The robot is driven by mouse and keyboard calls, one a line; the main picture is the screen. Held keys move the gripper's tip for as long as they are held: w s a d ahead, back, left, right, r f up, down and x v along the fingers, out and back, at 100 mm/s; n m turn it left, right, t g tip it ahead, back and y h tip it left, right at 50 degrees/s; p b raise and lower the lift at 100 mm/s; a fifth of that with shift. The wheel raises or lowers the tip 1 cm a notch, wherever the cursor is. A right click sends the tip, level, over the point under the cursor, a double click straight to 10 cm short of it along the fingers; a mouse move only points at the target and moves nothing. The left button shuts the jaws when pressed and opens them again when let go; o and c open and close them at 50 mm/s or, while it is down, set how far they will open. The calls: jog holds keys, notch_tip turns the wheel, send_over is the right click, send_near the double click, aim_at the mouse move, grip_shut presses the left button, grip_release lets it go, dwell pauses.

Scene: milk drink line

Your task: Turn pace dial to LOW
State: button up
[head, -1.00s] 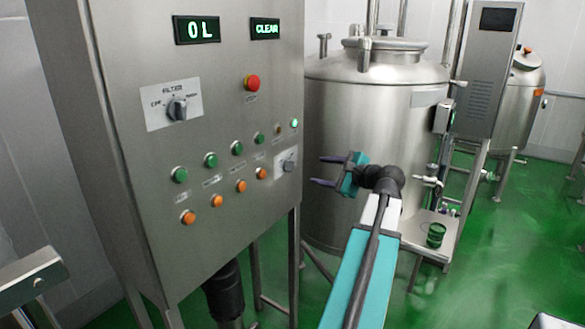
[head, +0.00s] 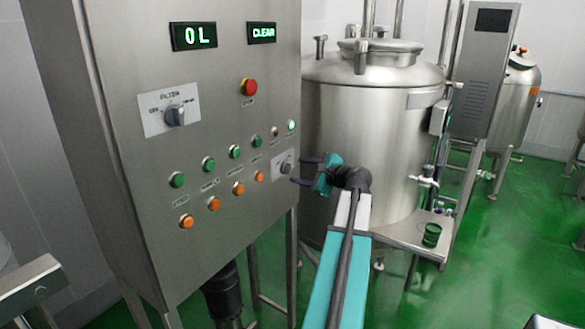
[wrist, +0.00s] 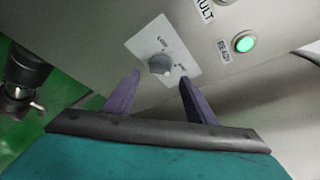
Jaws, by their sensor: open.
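The pace dial (head: 286,168) is a small grey knob on a light plate low at the right edge of the steel control panel (head: 215,110). In the wrist view the dial (wrist: 160,64) sits ahead of the fingertips, with small lettering on its plate that is hard to read. My gripper (head: 301,170) is open, its two dark fingers pointing left at the dial. In the wrist view my gripper (wrist: 159,78) has the knob roughly between its fingertips, slightly beyond them. I cannot tell whether either finger touches the plate.
A green lit READY button (wrist: 244,44) is just right of the dial's plate. Green buttons (head: 208,164), orange buttons (head: 214,204), the filter knob (head: 174,115) and a red emergency button (head: 249,87) share the panel. A steel tank (head: 370,130) stands behind my arm.

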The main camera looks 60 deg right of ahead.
aim_at(290, 169)
jog(key=shift+p+x, duration=0.5)
jog(key=shift+x, duration=2.25)
jog(key=shift+c, duration=0.2)
jog(key=shift+s+r, duration=0.1)
jog(key=c, duration=1)
